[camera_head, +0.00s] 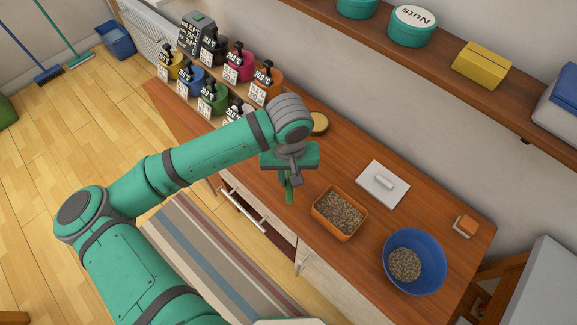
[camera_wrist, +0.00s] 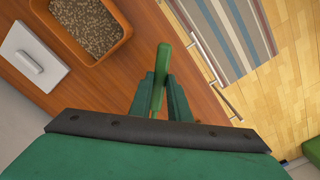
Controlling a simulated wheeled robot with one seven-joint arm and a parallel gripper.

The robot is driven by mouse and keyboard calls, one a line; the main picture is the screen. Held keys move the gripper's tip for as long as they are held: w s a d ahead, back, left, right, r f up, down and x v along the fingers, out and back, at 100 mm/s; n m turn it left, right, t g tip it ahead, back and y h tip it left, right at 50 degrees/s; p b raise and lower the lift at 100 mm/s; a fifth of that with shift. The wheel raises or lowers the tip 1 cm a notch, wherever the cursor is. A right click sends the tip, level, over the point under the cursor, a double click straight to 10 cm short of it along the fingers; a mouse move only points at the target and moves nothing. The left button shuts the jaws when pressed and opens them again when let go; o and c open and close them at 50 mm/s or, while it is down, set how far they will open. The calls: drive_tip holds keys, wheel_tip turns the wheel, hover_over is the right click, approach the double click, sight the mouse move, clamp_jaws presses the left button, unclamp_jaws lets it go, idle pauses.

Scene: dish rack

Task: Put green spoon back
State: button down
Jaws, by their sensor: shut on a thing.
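My gripper (camera_head: 290,176) is shut on the green spoon (camera_head: 289,194) and holds it over the front part of the wooden counter, left of the orange tub. In the wrist view, my gripper (camera_wrist: 160,84) pinches the green spoon (camera_wrist: 162,58) between its two fingers, and a green end of it sticks out past the tips. A green container (camera_head: 213,98) with a label and a black top stands among similar coloured containers at the counter's far left.
An orange tub (camera_head: 319,211) of brown pellets, a white lidded box (camera_head: 383,185) and a blue bowl (camera_head: 428,281) stand right of my gripper. A wall shelf (camera_head: 440,60) runs above the counter. A drawer handle (camera_head: 243,208) juts out at the front.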

sight(289, 183)
drive_tip(key=shift+w, duration=0.1)
drive_tip(key=shift+f, duration=0.1)
drive_tip(key=shift+s+f, duration=0.2)
drive_tip(key=shift+f, duration=2.95)
drive_tip(key=c, duration=2)
unclamp_jaws()
